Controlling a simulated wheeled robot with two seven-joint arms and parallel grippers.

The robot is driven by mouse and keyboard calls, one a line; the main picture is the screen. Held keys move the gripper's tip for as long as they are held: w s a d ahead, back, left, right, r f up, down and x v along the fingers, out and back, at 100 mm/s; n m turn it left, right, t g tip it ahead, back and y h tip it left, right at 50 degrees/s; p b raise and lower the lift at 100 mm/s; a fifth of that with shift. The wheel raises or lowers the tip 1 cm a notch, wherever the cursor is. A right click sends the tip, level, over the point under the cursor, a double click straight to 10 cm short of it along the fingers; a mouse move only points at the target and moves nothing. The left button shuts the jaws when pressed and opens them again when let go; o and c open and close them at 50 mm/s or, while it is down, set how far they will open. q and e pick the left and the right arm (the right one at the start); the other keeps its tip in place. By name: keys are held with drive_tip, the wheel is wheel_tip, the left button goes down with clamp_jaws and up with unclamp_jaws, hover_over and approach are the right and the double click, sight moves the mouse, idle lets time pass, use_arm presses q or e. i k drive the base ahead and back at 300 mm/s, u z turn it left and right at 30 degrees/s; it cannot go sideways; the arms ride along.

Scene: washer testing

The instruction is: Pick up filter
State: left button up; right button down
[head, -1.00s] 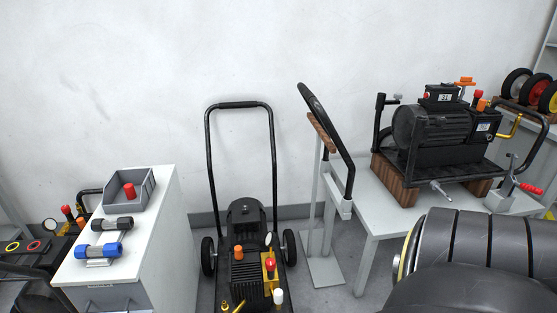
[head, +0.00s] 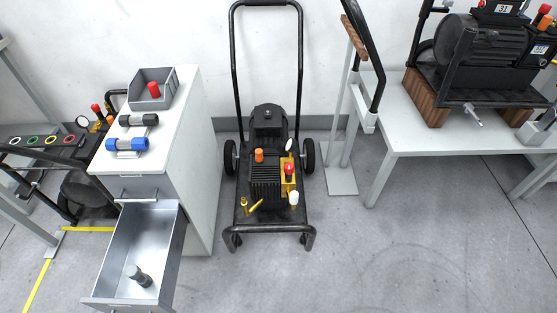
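Several small parts could be the filter; I cannot tell which one it is. A blue cylinder (head: 127,144) with a dark end lies on the white cabinet top, in a light holder. A black cylinder (head: 138,120) lies just behind it. A small dark grey cylindrical part (head: 139,276) stands or leans inside the open drawer (head: 166,235), towards its front. A red-capped part (head: 154,90) is in the grey bin (head: 165,100) at the back of the cabinet top. Neither of my grippers shows in the head view.
The open drawer juts forward from the white cabinet (head: 201,160). A pressure washer (head: 268,180) on a wheeled frame stands right of it. A grey table (head: 430,132) with another machine (head: 490,50) is further right. The floor in front is clear.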

sight(132, 272)
drive_tip(key=u, duration=1.65)
